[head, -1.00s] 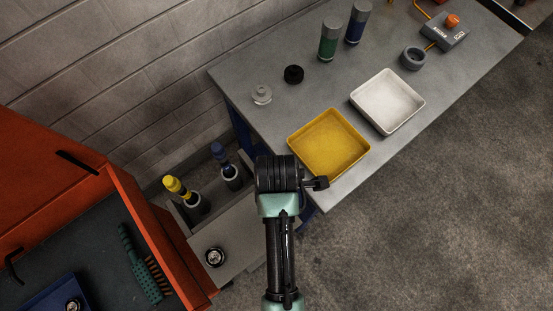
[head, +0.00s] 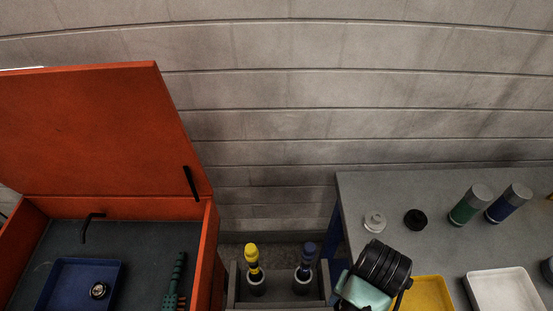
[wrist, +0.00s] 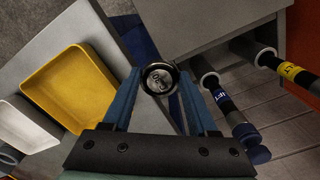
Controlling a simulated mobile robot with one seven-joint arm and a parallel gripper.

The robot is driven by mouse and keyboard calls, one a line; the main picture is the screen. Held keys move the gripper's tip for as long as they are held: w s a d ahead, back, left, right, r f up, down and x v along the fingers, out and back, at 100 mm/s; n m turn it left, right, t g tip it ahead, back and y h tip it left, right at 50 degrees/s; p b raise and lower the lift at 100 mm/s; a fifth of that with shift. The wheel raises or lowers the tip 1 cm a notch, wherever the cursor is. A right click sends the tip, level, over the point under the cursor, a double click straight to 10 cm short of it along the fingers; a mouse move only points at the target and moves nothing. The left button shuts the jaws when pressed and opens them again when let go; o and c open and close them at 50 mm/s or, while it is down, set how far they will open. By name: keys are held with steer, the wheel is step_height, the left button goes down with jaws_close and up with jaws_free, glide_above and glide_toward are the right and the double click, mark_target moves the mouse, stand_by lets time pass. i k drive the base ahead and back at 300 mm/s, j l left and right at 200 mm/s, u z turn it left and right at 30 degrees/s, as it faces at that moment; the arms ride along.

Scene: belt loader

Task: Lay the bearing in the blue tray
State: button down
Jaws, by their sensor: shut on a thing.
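The bearing (wrist: 160,78), a round dark piece with a bright metal ring, sits between the tips of my gripper (wrist: 160,86) in the wrist view. The two blue fingers are shut on it, with a blue table leg behind. In the head view only my dark wrist joint (head: 384,268) shows, at the lower right; fingers and bearing are hidden there. The blue tray (head: 68,270) lies inside the red chest at the lower left, well left of my arm. A similar round metal piece (head: 99,290) lies in the tray's right part.
The red chest's raised lid (head: 95,130) and right wall (head: 207,245) stand beside the tray. A green brush (head: 178,275) and a black hook (head: 88,227) are inside. A grey holder (head: 280,298) with yellow and blue tools stands between chest and bench (head: 385,185).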

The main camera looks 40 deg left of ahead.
mark_target(70, 290)
steer(key=k+j+u, duration=0.1)
steer(key=k+u, duration=0.15)
steer(key=k, duration=0.4)
steer(key=j+u, duration=0.2)
steer(key=u, duration=0.15)
steer(key=i+j+u, duration=0.1)
steer(key=u, duration=0.25)
steer(key=i+j+u, duration=0.1)
steer(key=j+u, duration=0.2)
steer(key=i+j, duration=0.3)
steer(key=j, duration=0.15)
steer(key=i+j, duration=0.25)
steer(key=j, duration=0.2)
